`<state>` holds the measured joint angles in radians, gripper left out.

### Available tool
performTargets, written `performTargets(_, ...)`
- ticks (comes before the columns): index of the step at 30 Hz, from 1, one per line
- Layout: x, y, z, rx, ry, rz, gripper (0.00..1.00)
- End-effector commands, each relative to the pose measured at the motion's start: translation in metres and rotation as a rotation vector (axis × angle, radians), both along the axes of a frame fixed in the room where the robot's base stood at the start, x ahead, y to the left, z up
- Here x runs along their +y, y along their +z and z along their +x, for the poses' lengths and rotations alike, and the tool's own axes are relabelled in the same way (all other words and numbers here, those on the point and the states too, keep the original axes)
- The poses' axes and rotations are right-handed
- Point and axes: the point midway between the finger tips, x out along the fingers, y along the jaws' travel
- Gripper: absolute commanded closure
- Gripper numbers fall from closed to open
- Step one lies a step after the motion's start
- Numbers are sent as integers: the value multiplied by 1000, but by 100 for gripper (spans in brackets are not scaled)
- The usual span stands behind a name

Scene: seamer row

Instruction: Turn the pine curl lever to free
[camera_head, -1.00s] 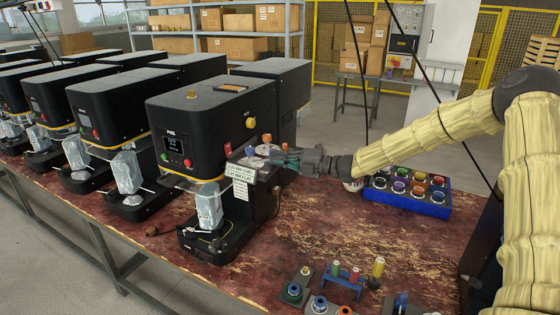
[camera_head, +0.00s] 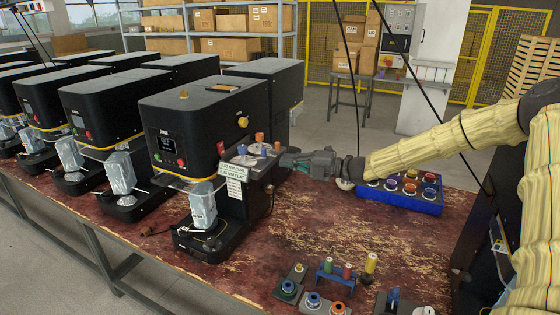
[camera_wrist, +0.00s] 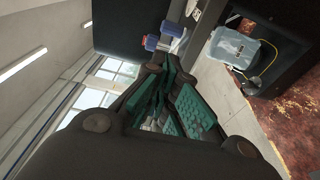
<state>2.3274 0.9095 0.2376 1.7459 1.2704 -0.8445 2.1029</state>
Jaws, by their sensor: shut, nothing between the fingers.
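The pine machine (camera_head: 205,115) is the black unit with a small screen, nearest in the row. On its right side a grey shelf carries several small levers or posts: a red one (camera_head: 220,148), a blue one (camera_head: 240,149) and orange ones (camera_head: 259,138). A sign with curl and flat lines (camera_head: 240,168) hangs at the shelf's front. Which lever is the curl one, and its setting, I cannot tell. My gripper (camera_head: 285,159) is shut and empty at the shelf's right edge. In the wrist view its teal fingers (camera_wrist: 168,88) point toward blue knobs (camera_wrist: 151,42); contact is unclear.
A clear bag-like block (camera_head: 203,205) stands on the machine's lower base. A blue tray of coloured spools (camera_head: 400,204) lies right of my gripper, below the arm. Small racks and spools (camera_head: 335,275) stand at the front. The red-brown tabletop (camera_head: 310,220) between is clear.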

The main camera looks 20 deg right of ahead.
Motion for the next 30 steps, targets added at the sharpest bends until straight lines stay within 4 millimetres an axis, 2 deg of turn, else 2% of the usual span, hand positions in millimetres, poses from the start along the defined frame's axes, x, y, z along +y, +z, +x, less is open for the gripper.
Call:
performTargets(9, -37, -1, -23, -2, -1, 0, 100)
performTargets(15, -52, 0, -33, -2, -1, 0, 100)
performTargets(26, -59, -1, -39, 0, 1, -4, 100)
performTargets(29, -52, -12, -40, 2, 10, -39, 100)
performTargets(30, -46, -22, -42, 5, 19, -72, 100)
